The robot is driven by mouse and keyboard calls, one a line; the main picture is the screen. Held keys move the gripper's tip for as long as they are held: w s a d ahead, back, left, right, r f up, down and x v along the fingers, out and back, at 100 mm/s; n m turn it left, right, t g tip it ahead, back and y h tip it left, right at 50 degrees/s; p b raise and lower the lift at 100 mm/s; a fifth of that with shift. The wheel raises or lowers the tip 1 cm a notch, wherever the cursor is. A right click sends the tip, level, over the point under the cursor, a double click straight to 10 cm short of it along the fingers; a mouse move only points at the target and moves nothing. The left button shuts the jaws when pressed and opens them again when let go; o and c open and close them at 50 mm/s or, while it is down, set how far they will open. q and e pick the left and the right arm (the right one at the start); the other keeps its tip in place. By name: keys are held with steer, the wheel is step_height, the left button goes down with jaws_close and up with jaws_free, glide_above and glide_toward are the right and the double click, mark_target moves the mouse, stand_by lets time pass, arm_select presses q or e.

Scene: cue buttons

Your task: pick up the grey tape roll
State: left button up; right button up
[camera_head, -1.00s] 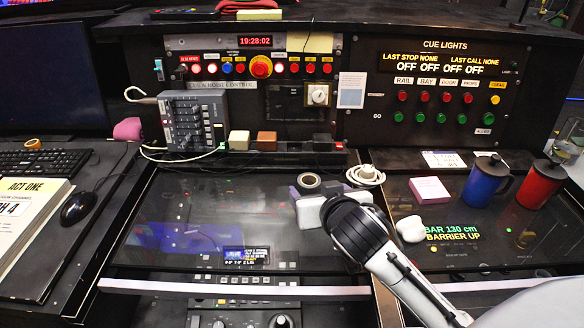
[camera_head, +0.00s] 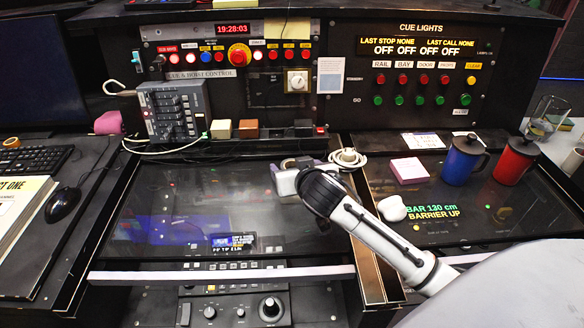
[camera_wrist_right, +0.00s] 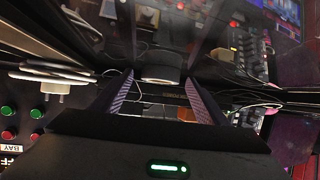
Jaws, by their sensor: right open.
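The grey tape roll (camera_head: 288,164) lies on the dark glass desk panel, in front of the row of block-shaped buttons. In the head view it is mostly hidden behind my right gripper (camera_head: 285,182), which is just on the near side of it. In the right wrist view a dark roll with a pale edge, seemingly the tape roll (camera_wrist_right: 160,72), shows between and just beyond the fingertips of the open right gripper (camera_wrist_right: 159,82). I cannot tell whether the fingers touch it. My left gripper is not in view.
A white plug with coiled cable (camera_head: 347,158) lies just right of the roll. Further right are a pink note pad (camera_head: 408,170), a white lump (camera_head: 392,208), a blue mug (camera_head: 463,162) and a red mug (camera_head: 513,162). The glass panel (camera_head: 190,195) is clear to the left.

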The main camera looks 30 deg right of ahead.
steer(key=shift+c, duration=0.3)
steer(key=c, duration=1.1)
steer(key=shift+o, duration=0.2)
